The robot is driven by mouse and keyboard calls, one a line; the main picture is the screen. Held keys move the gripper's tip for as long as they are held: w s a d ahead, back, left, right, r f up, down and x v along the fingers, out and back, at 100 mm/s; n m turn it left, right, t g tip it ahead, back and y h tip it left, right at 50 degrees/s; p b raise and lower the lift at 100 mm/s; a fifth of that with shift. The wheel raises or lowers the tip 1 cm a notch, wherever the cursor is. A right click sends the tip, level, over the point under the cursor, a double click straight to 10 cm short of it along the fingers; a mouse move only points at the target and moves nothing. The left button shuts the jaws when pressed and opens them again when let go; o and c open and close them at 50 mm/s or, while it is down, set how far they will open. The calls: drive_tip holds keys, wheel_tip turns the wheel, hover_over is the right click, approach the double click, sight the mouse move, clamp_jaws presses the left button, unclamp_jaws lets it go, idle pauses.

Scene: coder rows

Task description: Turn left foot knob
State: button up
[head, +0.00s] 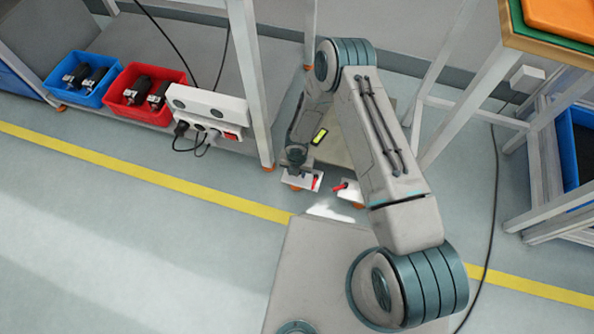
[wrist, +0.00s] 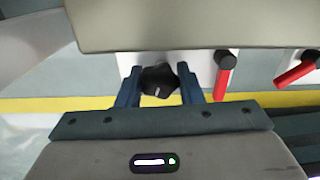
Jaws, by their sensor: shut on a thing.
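A black lobed knob (wrist: 158,80) sits between the two blue fingers of my gripper (wrist: 160,90) in the wrist view. The gripper is shut on the knob, with one finger on each side. Behind the knob is a white plate with a red lever (wrist: 224,75) to its right. A second red lever (wrist: 297,70) is farther right. In the head view, the end of my arm is low near the floor beside a white foot plate (head: 298,181). The knob cannot be made out there.
A beige panel (wrist: 180,22) hangs just above the knob. A white power strip (head: 208,108), a red bin (head: 122,112) and a blue bin (head: 68,90) are to the left. A table leg (head: 262,140) stands close to my gripper. A cable runs along the floor at right.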

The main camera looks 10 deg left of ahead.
drive_tip(key=o, duration=0.7)
drive_tip(key=shift+r, duration=0.1)
wheel_tip(320, 180, up, 14)
drive_tip(key=p, duration=0.5)
drive_tip(key=shift+p, duration=0.3)
